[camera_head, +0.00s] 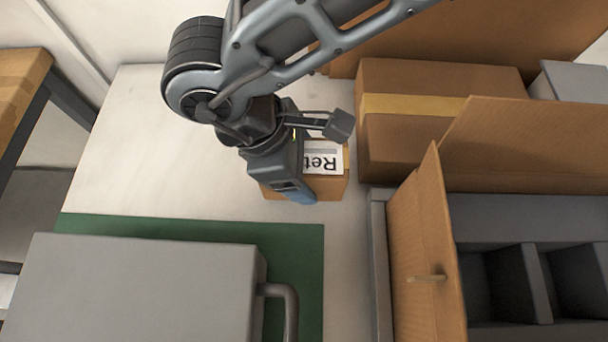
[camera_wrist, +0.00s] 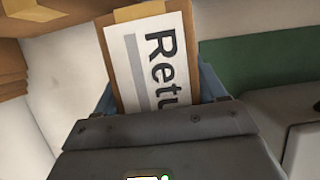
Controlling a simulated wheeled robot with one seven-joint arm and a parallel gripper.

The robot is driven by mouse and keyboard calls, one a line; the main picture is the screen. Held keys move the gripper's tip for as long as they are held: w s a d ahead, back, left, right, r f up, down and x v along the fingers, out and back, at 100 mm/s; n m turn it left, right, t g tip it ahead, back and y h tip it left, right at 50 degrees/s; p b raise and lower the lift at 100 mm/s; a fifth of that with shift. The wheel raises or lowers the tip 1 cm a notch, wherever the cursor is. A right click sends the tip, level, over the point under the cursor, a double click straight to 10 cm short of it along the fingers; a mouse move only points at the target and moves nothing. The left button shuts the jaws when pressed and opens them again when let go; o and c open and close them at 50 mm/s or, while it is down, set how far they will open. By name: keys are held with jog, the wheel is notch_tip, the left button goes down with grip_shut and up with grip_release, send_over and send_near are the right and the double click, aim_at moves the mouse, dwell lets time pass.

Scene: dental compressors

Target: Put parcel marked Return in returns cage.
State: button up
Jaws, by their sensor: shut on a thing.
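The parcel (camera_head: 325,187) is a small brown box with a white label whose visible letters read "Ret" in the head view. It sits at or just above the pale table, in the middle of the view. In the wrist view the parcel (camera_wrist: 152,55) shows "Retu" on its label and lies between the blue fingers. My gripper (camera_head: 305,180) is shut on the parcel from above; the gripper body hides part of it. I cannot tell whether the parcel touches the table. I cannot make out a returns cage in either view.
A taped carton (camera_head: 430,120) stands right of the parcel. An open carton (camera_head: 425,250) with grey dividers is at the lower right. A grey case (camera_head: 140,290) with a handle lies on a green mat (camera_head: 300,235) at lower left. Pale table (camera_head: 120,150) is clear at left.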

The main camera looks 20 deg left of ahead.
jog(key=shift+f, duration=1.6)
jog(key=shift+f, duration=0.1)
jog(key=shift+f, duration=0.15)
jog(key=o, duration=1.2)
jog(key=shift+o, duration=0.2)
jog(key=shift+r, duration=0.2)
